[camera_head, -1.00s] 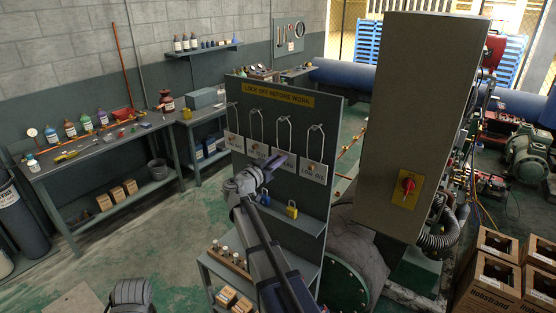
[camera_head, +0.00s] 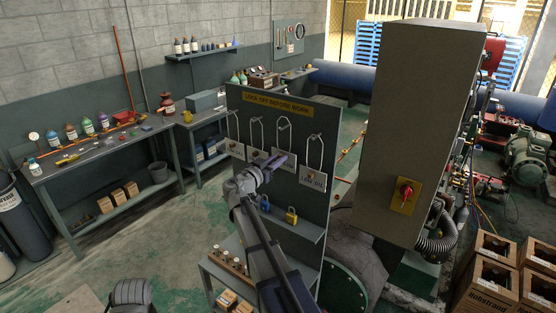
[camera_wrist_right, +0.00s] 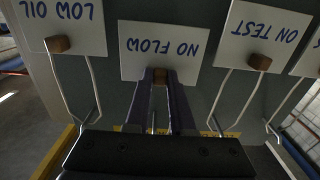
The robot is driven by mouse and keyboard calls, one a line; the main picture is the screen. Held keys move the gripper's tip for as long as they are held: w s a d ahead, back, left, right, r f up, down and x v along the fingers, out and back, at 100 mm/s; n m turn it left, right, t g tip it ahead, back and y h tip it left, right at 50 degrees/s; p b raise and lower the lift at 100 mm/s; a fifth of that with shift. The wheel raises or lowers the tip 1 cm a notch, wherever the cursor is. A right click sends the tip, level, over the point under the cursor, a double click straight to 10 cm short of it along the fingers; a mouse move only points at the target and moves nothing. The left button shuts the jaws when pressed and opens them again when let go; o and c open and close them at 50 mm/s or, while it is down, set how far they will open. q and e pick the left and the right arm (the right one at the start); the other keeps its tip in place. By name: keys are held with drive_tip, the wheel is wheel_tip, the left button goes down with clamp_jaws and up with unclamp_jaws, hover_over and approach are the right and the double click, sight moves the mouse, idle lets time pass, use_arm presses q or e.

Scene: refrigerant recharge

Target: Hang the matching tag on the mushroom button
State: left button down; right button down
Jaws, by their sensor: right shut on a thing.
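My right gripper (camera_head: 281,161) is at the front of the grey lockout board, shut on the brown knob of the white "NO FLOW" tag, which shows in the right wrist view (camera_wrist_right: 190,50). The writing is upside down in that view. The red mushroom button (camera_head: 406,191) sits on a yellow plate on the beige cabinet, right of the board. Its label is unreadable. My left gripper is not in view.
The lockout board (camera_head: 300,210) has a small shelf with a yellow padlock (camera_head: 291,215) and a blue one. The tall cabinet (camera_head: 415,110) stands to its right. Cardboard boxes (camera_head: 490,275) are at the lower right. A workbench (camera_head: 95,165) is at the left.

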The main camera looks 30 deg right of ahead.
drive_tip(key=shift+a, duration=0.1)
drive_tip(key=v, duration=0.8)
idle(0.5)
drive_tip(key=shift+s+a, duration=0.1)
drive_tip(key=shift+s, duration=0.05)
wheel_tip(320, 180, down, 20)
drive_tip(key=b, duration=1.9)
drive_tip(key=shift+b, duration=0.35)
drive_tip(key=shift+r, duration=0.15)
